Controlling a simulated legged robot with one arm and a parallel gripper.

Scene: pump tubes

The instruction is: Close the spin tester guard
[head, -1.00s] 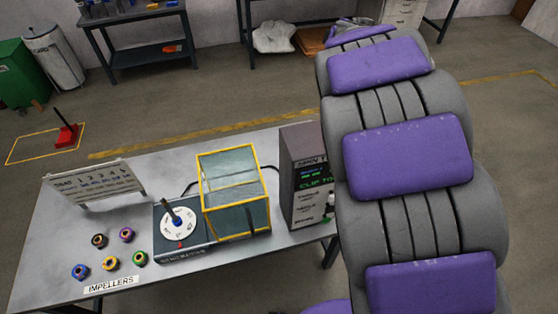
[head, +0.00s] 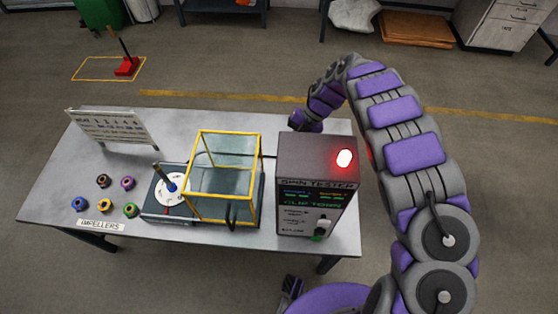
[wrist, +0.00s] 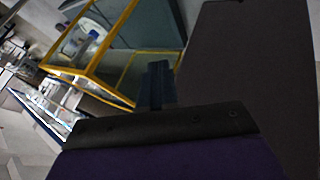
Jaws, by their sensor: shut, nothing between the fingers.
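The guard (head: 256,170) is a clear box with a yellow frame. It stands on the dark spin tester base beside the white disc (head: 170,200) with its upright spindle, mostly to the disc's right. The spin tester cabinet (head: 305,219) stands right of the guard, with a lit red lamp on top and green text on its front. My gripper (head: 305,124) is low behind the cabinet's upper left corner, to the right of the guard. In the wrist view my gripper (wrist: 156,85) is shut and empty, close to the guard's yellow frame (wrist: 118,38); contact is unclear.
Several coloured impellers (head: 104,205) lie at the table's left front behind an IMPELLERS label. A sign board (head: 112,128) stands at the back left. The cabinet leaves a narrow gap beside the guard. The table's back middle is bare.

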